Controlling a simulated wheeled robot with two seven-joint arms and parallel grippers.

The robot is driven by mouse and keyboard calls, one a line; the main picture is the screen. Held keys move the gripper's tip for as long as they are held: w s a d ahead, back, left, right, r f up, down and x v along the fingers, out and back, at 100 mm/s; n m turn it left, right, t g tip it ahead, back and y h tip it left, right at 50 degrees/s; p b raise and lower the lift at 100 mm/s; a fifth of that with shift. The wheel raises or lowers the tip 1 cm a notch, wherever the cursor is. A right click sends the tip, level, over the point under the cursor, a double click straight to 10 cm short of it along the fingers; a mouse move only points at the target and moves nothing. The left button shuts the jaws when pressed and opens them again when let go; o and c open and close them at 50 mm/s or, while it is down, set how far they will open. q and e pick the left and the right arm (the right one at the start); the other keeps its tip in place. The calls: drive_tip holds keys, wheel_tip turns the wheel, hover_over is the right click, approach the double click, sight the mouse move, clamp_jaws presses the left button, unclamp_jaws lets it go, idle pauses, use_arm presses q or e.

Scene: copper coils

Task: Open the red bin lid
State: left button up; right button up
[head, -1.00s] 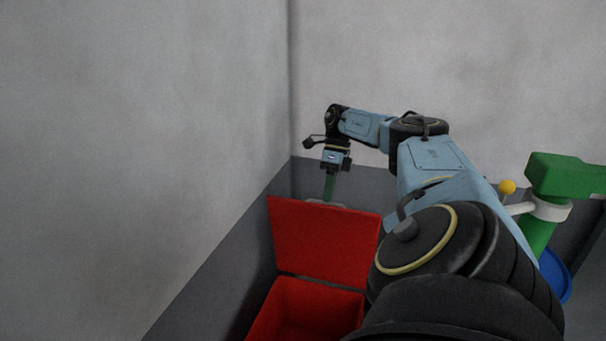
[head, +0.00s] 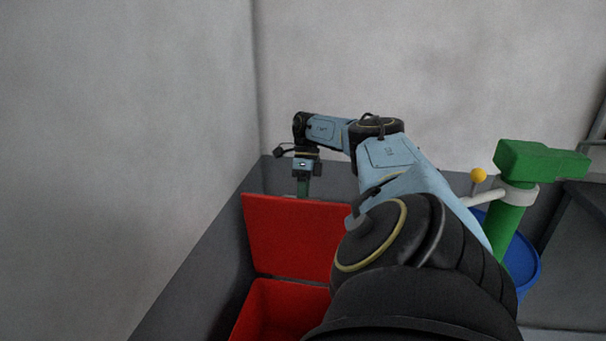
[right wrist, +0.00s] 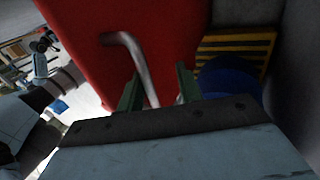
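The red bin (head: 283,305) stands low in the corner in the head view. Its red lid (head: 295,238) is raised, standing up from the bin's far edge, and the bin's mouth is open. My right gripper (head: 303,190) points down behind the lid's top edge. In the right wrist view the lid (right wrist: 175,25) fills the top, with a bent metal handle (right wrist: 135,60) on it. The green fingers of my right gripper (right wrist: 159,88) are apart, and the handle's end passes between them. Whether they touch it is unclear. My left gripper is not in view.
Grey walls (head: 150,100) meet in a corner close behind and left of the bin. To the right are a green post (head: 507,225) with a yellow knob (head: 478,175) and a blue round container (head: 528,265). A yellow-striped grate (right wrist: 235,45) shows in the right wrist view.

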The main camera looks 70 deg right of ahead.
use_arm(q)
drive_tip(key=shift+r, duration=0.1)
use_arm(e)
drive_tip(key=shift+d+r, duration=0.15)
drive_tip(key=shift+r, duration=0.05)
idle(0.4)
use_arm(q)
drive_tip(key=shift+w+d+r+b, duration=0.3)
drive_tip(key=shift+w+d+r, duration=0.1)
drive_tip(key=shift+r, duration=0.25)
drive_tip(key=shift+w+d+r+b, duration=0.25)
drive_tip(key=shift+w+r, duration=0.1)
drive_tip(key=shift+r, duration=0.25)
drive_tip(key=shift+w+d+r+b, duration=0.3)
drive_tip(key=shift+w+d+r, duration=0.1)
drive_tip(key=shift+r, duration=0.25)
use_arm(e)
drive_tip(key=v, duration=0.7)
drive_tip(key=shift+r, duration=0.15)
